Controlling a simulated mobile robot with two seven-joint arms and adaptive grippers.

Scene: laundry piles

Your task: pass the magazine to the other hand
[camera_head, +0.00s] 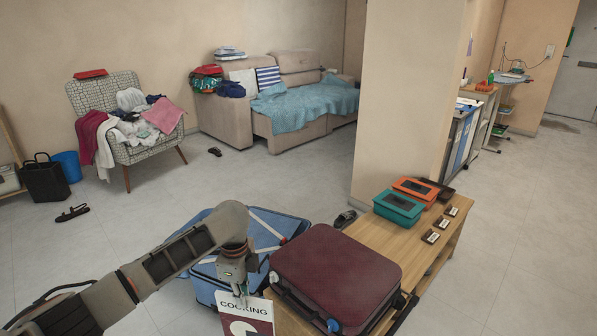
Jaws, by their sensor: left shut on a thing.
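The magazine (247,317) has a white top band with the word COOKING and a dark red cover below with a pale round shape. It hangs upright at the bottom middle of the head view, and its lower part is cut off by the frame edge. My left gripper (240,290) points down and is shut on the magazine's top edge. The magazine is in front of the dark red suitcase's left end. My right gripper is not in the view.
A dark red suitcase (338,272) lies on a wooden bench (424,240), with teal (398,207) and orange (416,189) boxes behind it. An open blue suitcase (284,222) is at the left. The floor (500,260) to the right is clear.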

